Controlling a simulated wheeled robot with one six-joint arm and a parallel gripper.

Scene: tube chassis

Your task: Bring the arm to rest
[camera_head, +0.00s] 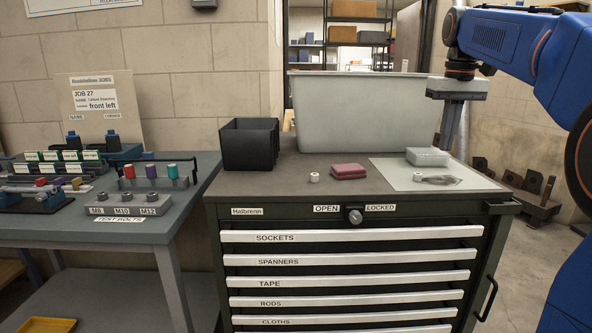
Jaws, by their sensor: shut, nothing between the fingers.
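My blue arm reaches in from the right edge of the picture. My gripper (451,136) hangs from its wrist, pointing down over the right rear part of the tool cabinet top (300,178). Its fingers are shut with nothing held. It hangs at the right end of the large grey bin (358,112) and overlaps it in the picture. I cannot tell the exact gap to the bin or the cabinet top.
A workbench (190,185) with bolt racks stands left. Shelving (355,20) is behind.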

